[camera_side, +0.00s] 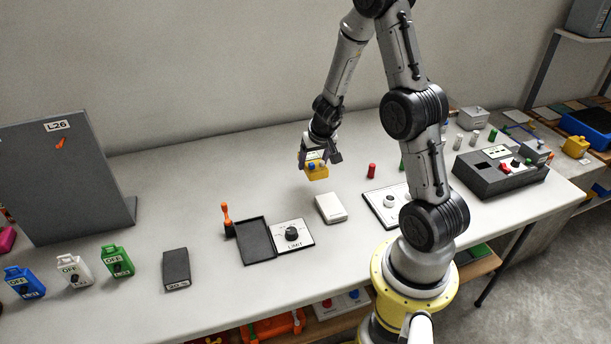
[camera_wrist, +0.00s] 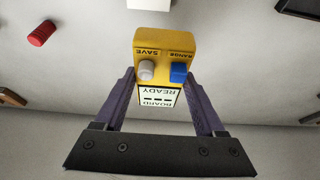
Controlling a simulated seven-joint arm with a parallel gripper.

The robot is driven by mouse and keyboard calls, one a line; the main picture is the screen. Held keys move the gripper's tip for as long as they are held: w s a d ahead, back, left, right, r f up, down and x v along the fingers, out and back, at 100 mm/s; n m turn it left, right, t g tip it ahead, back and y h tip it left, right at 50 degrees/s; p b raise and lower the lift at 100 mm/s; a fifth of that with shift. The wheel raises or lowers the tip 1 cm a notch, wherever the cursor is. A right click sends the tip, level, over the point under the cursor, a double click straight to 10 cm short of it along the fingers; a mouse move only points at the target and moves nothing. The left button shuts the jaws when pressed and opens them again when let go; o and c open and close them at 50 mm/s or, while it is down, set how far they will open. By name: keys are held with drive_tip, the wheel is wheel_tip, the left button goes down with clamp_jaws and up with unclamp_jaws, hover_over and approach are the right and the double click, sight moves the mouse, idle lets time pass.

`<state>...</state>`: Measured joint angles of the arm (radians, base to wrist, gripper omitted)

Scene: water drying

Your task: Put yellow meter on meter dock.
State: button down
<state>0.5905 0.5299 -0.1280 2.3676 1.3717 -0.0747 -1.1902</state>
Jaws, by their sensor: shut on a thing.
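The yellow meter (camera_side: 317,173) is in my gripper (camera_side: 320,158), held above the middle of the table in the side view. In the wrist view the yellow meter (camera_wrist: 163,42) sits between the two purple fingers of my gripper (camera_wrist: 160,92). It has a white knob marked SAVE, a blue knob marked RANGE and a display reading BOARD READY. No part is plainly labelled as the meter dock. A dark grey console (camera_side: 478,180) with a recess in its top stands at the right; I cannot tell whether it is the dock.
A white box (camera_side: 331,208), a LIMIT dial plate (camera_side: 293,236), a black tray (camera_side: 256,242) and an orange-handled lever (camera_side: 227,220) lie nearer the front. A red cylinder (camera_side: 372,170) stands right of the meter. A grey panel (camera_side: 65,180) stands at left. The table's back centre-left is clear.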

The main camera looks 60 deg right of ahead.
hover_over(304, 181)
drive_tip(key=s+a, duration=0.1)
drive_tip(key=shift+f, duration=4.3)
drive_tip(key=shift+f, duration=0.15)
unclamp_jaws()
drive_tip(key=shift+a, duration=0.1)
